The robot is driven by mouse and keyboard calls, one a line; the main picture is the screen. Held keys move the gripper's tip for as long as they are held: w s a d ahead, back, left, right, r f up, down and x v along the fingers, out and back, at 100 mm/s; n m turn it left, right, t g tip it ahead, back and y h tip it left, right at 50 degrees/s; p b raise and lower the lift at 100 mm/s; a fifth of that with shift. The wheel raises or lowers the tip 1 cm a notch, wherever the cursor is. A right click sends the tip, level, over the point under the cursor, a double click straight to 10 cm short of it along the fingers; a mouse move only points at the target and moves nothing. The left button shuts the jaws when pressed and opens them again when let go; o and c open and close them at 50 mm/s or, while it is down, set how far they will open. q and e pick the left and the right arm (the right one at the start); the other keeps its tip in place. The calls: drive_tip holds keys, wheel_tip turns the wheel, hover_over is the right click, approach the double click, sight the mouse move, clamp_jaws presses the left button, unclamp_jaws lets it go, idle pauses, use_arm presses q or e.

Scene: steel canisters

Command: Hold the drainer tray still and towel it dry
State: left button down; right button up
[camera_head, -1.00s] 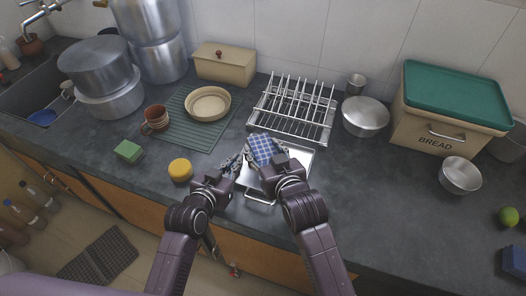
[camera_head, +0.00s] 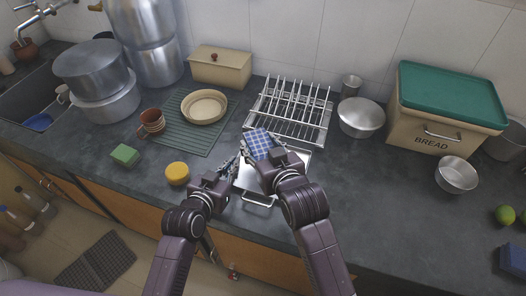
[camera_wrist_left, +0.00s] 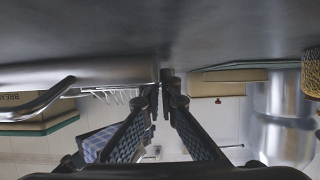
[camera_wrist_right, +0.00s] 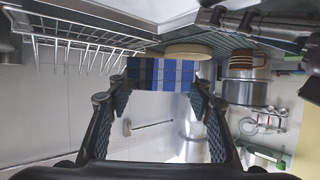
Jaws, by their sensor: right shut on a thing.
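The drainer tray (camera_head: 247,186) is a shiny flat metal tray with a front handle, on the counter in front of the dish rack. My left gripper (camera_head: 238,160) is at its left edge. In the left wrist view its fingertips (camera_wrist_left: 165,85) are close together at the tray's thin edge, and the tray handle (camera_wrist_left: 40,103) shows to the left. My right gripper (camera_head: 267,152) is above the tray, shut on a blue checked towel (camera_head: 258,143). The towel also shows between the fingers in the right wrist view (camera_wrist_right: 160,74). Whether it touches the tray is hidden.
The wire dish rack (camera_head: 290,108) stands just behind the tray. A metal bowl (camera_head: 361,117) and bread box (camera_head: 445,135) stand right.

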use_arm(q)
drive_tip(key=c, duration=2.1)
unclamp_jaws()
drive_tip(key=shift+s, duration=0.1)
drive_tip(key=v, duration=1.2)
drive_tip(key=shift+d+r, duration=0.1)
